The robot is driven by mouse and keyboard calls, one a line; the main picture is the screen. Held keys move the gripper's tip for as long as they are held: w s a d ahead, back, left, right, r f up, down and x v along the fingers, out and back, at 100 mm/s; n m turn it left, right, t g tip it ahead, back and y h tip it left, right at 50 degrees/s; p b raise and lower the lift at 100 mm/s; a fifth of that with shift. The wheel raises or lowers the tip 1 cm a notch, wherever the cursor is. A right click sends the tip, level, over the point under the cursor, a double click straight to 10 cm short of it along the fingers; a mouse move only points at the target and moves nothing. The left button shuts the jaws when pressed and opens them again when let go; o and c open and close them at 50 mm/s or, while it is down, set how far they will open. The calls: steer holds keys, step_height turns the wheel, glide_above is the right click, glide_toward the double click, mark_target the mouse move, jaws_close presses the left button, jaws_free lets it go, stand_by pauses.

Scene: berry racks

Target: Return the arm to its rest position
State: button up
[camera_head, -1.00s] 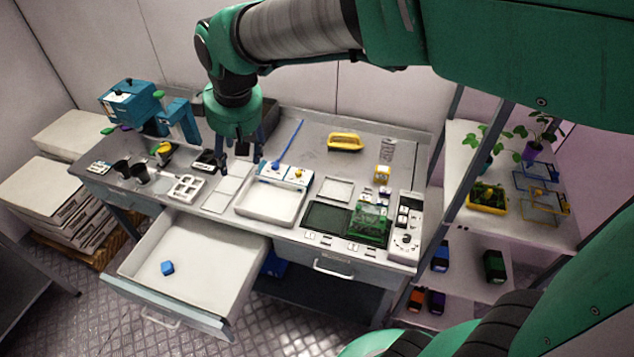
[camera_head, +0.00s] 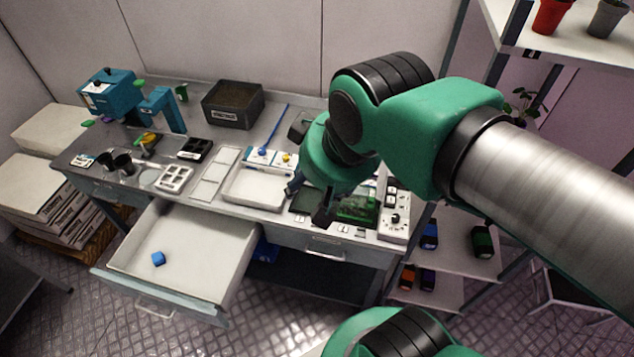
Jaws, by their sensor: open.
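My green arm reaches in from the right side of the head view and bends down over the workbench. My gripper (camera_head: 308,202) points down above the right half of the bench, near the white tray (camera_head: 254,203) and the green circuit board (camera_head: 357,209). Its dark fingers are spread apart, and I see nothing between them. The wrist and forearm hide part of the bench behind them.
A dark bin (camera_head: 233,105) and a blue machine (camera_head: 107,92) stand at the back left. A shelf rack (camera_head: 462,255) is on the right, close to my arm.

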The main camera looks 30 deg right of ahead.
steer(key=shift+s+d+f, duration=0.15)
steer(key=shift+s, duration=0.3)
step_height(320, 180, down, 3)
steer(key=b, duration=0.3)
